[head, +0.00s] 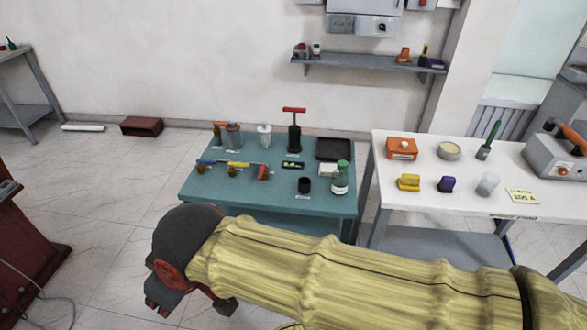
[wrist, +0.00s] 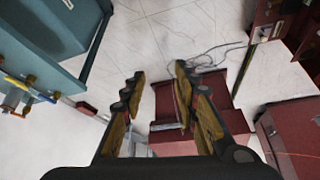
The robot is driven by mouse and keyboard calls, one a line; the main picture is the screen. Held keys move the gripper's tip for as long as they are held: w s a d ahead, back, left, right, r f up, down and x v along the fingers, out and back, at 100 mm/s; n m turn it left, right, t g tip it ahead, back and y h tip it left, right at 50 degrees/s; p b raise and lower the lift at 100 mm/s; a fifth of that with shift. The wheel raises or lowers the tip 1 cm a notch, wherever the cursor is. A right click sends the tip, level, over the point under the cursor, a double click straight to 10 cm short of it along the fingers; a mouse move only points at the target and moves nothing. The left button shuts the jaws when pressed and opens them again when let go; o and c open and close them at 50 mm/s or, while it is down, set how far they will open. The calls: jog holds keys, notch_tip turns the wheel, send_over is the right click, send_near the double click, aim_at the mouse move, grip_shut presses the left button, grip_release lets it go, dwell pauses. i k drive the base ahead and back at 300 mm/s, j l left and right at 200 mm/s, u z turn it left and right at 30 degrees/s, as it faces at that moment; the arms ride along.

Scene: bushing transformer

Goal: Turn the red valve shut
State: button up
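A pipe with valve handles lies on the teal table (head: 220,192) in the head view. Its red valve (head: 262,172) is at the right end, with a yellow handle (head: 238,164) in the middle and a blue handle (head: 207,162) at the left. Part of the pipe set (wrist: 22,90) shows at the left edge of the wrist view, where the red handle's angle is unclear. My gripper (wrist: 159,75) is open, with nothing between its fingers. It is over the floor in front of the teal table, apart from the valve.
A black pump with a red T-handle (head: 294,111), a green-capped bottle (head: 340,178) and a black cup (head: 304,185) share the teal table. A white table (head: 480,205) stands to the right. A dark red cabinet (head: 30,250) is at left.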

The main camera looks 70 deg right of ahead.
aim_at(263, 169)
jog(key=z, duration=1.75)
jog(key=i+l, duration=0.6)
jog(key=l+z, duration=0.05)
